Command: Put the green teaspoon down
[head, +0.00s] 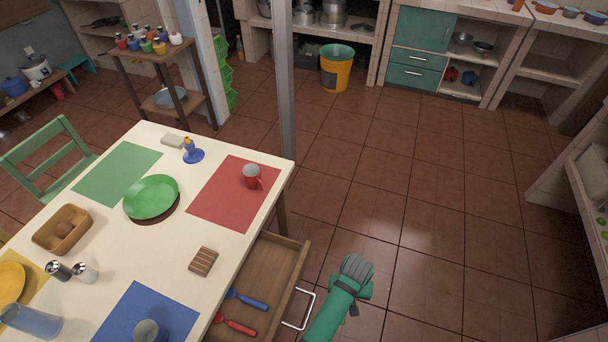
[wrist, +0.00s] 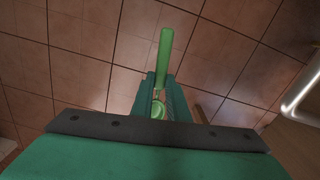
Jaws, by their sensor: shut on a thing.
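My gripper (head: 356,266) is over the tiled floor, just right of the table's open drawer (head: 262,268). In the wrist view my gripper (wrist: 160,88) is shut on the green teaspoon (wrist: 164,52). The spoon's green handle extends beyond the fingertips, and a round green part shows between the fingers. Below the spoon in the wrist view is only brown floor tile. A blue utensil (head: 247,299) and a red utensil (head: 235,324) lie inside the drawer.
The drawer's metal handle (head: 303,310) is close beside my arm; it also shows in the wrist view (wrist: 300,92). The white table (head: 150,235) holds a green plate (head: 152,197), a red mat (head: 234,208) with a mug, and a wooden block (head: 203,261). Floor to the right is clear.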

